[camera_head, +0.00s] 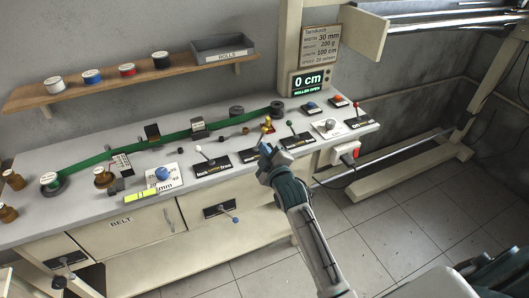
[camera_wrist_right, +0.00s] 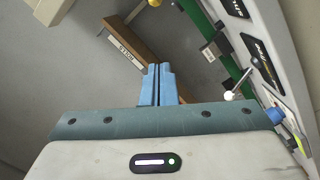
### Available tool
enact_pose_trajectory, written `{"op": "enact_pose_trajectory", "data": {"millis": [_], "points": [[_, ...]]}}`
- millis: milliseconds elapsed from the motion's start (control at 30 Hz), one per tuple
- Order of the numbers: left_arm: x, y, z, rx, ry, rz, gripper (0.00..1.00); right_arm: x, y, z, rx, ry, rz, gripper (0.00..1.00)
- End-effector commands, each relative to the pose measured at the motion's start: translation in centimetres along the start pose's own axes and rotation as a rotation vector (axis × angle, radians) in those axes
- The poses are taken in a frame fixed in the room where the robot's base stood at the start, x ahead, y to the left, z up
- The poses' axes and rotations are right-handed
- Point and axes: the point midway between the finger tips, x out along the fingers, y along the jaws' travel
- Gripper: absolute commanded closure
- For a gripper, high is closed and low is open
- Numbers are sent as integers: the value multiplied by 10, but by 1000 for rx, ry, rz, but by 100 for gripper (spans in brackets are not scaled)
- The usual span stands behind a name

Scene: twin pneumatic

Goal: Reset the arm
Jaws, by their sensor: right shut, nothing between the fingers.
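My right arm reaches up from the lower right of the head view. Its gripper (camera_head: 265,150) is over the front edge of the bench (camera_head: 75,222), near the levers there. In the right wrist view its blue fingers (camera_wrist_right: 158,86) are together with nothing between them. Whether the fingertips touch a lever cannot be told from the head view. My left gripper is not in view.
A green belt (camera_head: 110,158) runs along the bench. A display (camera_head: 308,81) reads "0 cm, roller open". A wooden shelf (camera_head: 110,92) with several spools and a grey rolls box (camera_head: 222,48) hangs behind. A metal-railed frame (camera_head: 440,20) stands at right. Tiled floor (camera_head: 395,235) lies open at right.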

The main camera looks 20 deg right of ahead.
Motion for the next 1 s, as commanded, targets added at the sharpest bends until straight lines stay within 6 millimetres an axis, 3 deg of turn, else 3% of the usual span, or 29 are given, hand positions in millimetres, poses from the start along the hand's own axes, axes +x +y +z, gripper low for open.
{"op": "enact_pose_trajectory", "data": {"millis": [167,567,667,767,867,1000], "points": [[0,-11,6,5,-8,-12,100,-1,0,0,0,0,0,100],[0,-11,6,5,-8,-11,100,-1,-7,5,7,-8,-12,100],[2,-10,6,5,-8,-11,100,-2,-34,27,34,-42,-56,100],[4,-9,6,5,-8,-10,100,-7,-82,66,88,-107,-134,100],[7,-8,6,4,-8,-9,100,-22,-141,114,156,-194,-223,100],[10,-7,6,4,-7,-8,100,-60,-218,181,249,-326,-333,100]]}}
